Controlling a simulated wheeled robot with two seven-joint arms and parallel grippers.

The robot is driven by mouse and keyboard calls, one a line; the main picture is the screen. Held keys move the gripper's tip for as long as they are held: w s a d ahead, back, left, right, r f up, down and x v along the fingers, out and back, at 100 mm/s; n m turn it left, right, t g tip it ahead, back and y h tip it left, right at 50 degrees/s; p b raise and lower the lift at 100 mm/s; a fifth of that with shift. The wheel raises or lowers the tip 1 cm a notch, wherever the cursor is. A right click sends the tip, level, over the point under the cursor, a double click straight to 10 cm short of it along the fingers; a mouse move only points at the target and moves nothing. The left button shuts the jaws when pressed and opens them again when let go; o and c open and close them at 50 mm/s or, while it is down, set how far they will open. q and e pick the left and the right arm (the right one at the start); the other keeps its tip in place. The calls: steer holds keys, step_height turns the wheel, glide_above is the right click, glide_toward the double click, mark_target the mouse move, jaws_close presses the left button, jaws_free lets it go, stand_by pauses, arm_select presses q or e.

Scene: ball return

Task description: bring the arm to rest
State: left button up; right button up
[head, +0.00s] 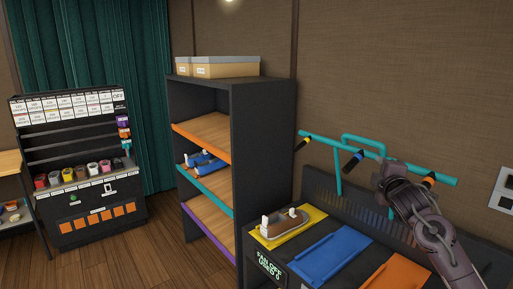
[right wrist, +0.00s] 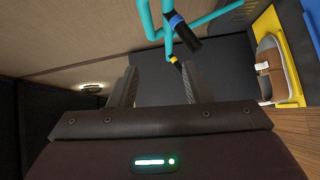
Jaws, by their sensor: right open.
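My right arm comes in from the lower right of the head view, and its gripper (head: 390,172) is raised in front of the teal pipe rail (head: 318,137). In the right wrist view the gripper (right wrist: 157,86) has its two fingers spread apart with nothing between them. The rail (right wrist: 222,20) shows beyond the fingers, with a blue-banded black nozzle (right wrist: 182,32) and a yellow-banded one (right wrist: 173,60). I cannot tell how close the gripper is to the rail. My left gripper is not in view.
Below the rail, a dark counter holds a yellow mat (head: 312,216) with a brown-and-white shoe (head: 284,225), a blue mat (head: 333,257) and an orange mat (head: 397,272). A shelf (head: 262,150) with blue shoes (head: 205,162) stands left. Open wooden floor lies further left.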

steer(key=s+a+f+m+g+y, duration=0.1)
steer(key=s+a+f+m+g, duration=0.2)
steer(key=s+a+f, duration=0.55)
steer(key=s+a+f+m+g, duration=0.4)
steer(key=s+f, duration=0.5)
steer(key=f, duration=0.7)
steer(key=s+a+f+m+g+y, duration=0.1)
steer(key=s+f+m+g, duration=0.2)
steer(key=s, duration=1)
steer(key=s+a+f+m+g, duration=0.1)
steer(key=s+f+m+g, duration=0.25)
steer(key=s, duration=0.85)
step_height(320, 180, down, 30)
steer(key=s+r+g, duration=0.1)
steer(key=s, duration=0.1)
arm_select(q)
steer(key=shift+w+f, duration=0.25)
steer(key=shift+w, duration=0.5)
arm_select(e)
steer(key=s+d+f+g, duration=0.1)
steer(key=s+d+f, duration=0.2)
steer(key=s+f, duration=1.6)
steer(key=shift+s, duration=0.35)
